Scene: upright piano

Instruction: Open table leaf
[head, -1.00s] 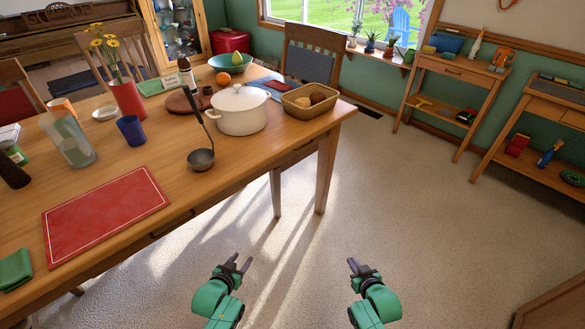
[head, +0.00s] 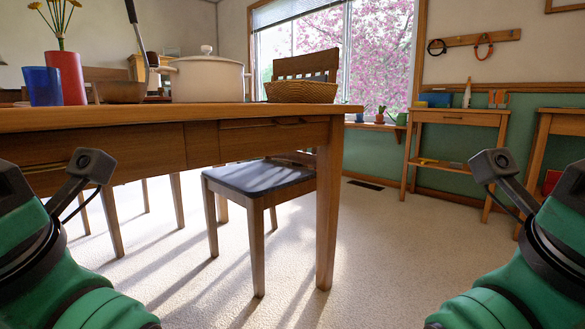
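The wooden table (head: 200,116) fills the left and middle of the view, seen almost level with its top. Its near side has a wooden apron with a drawer-like panel (head: 272,138) near the right end, with a dark handle. No separate leaf can be made out. Black end parts of my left gripper (head: 85,166) show at the left edge, in front of the table. Those of my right gripper (head: 492,168) show at the right edge, over the floor. Both are apart from the table as seen; their fingertips are not visible.
A chair (head: 250,180) stands at the table. Side tables (head: 455,118) line the back right. Carpet is free at centre right.

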